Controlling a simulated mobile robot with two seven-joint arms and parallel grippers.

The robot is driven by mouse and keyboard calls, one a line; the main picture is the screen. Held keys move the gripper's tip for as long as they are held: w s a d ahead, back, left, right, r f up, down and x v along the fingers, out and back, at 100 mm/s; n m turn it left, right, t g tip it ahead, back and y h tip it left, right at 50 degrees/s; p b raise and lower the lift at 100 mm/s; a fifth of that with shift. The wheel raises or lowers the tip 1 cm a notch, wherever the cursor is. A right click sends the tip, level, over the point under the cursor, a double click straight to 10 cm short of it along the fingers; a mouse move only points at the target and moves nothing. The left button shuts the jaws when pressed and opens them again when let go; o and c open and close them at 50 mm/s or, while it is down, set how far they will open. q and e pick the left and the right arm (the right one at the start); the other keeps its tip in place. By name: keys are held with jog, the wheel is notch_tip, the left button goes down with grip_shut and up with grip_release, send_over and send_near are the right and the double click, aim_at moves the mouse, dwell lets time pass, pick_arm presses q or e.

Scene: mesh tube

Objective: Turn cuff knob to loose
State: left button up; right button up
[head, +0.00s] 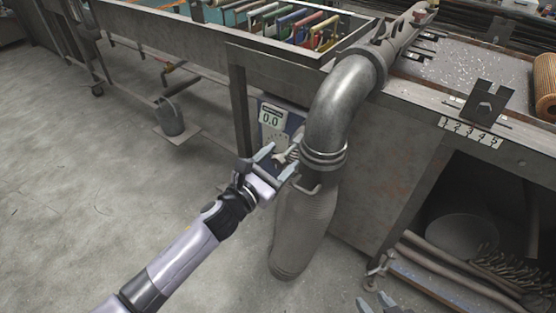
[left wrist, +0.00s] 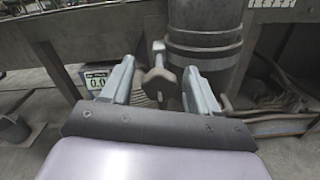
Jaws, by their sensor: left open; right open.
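The cuff (head: 323,157) is a banded metal ring where a bent grey pipe (head: 340,105) meets a hanging mesh tube (head: 300,225). Its knob (left wrist: 158,72), a small grey T-shaped handle, sticks out from the cuff's side; the cuff also shows in the left wrist view (left wrist: 204,45). My left gripper (head: 281,162) is open, its fingers on either side of the knob in the left wrist view. I cannot tell whether they touch it. In the head view the fingers partly hide the knob. My right gripper (head: 376,300) is open and empty at the bottom edge, apart from the cuff.
A panel reading 0.0 (head: 271,120) is behind the knob. The bench (head: 370,170) stands behind the tube, with a number plate (head: 472,132) on its edge. A lower shelf on the right holds hoses (head: 445,265). The floor at left is mostly clear, with a bucket (head: 170,118) farther back.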

pick_arm(q)
jog(key=c, duration=1)
jog(key=shift+c, duration=0.2)
jog(key=shift+n, duration=0.3)
